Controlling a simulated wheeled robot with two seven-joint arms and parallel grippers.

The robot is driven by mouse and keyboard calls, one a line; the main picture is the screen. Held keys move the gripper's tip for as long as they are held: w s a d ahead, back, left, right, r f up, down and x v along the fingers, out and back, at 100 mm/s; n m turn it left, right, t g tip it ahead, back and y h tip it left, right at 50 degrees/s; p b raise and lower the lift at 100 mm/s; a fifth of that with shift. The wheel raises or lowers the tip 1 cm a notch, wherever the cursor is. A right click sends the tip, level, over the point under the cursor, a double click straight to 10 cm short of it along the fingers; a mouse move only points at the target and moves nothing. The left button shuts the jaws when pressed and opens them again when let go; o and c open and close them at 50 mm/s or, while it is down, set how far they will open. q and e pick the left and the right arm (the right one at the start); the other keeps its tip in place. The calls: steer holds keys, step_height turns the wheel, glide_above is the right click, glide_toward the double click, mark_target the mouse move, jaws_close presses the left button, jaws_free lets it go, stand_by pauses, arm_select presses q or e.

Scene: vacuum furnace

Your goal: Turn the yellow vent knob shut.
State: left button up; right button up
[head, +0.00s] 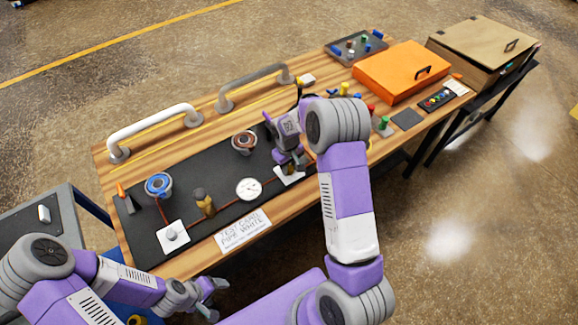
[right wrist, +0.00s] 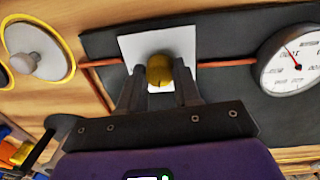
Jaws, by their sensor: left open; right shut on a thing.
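The yellow vent knob (right wrist: 159,71) sits on a white square plate on the black panel in the right wrist view. My right gripper (right wrist: 160,88) has its two fingers on either side of the knob, shut on it. In the head view the right gripper (head: 290,168) is over the white plate (head: 287,177), and the knob is mostly hidden behind it. My left gripper (head: 212,290) is open and empty in front of the bench's near edge, well away from the knob.
A pressure gauge (head: 249,189) is left of the right gripper. A brass valve (head: 204,203), a white knob plate (head: 173,236) and a card (head: 243,231) lie further left. Two handles, white (head: 153,129) and grey (head: 252,88), stand behind. An orange case (head: 402,71) is at the right.

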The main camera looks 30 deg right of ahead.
mark_target(289, 169)
steer(key=shift+n, duration=0.9)
steer(key=o, duration=1.1)
steer(key=shift+c, duration=0.2)
step_height(289, 169, up, 8)
steer(key=shift+a+f+p, duration=0.15)
steer(key=shift+p, duration=0.3)
steer(key=shift+s, duration=0.1)
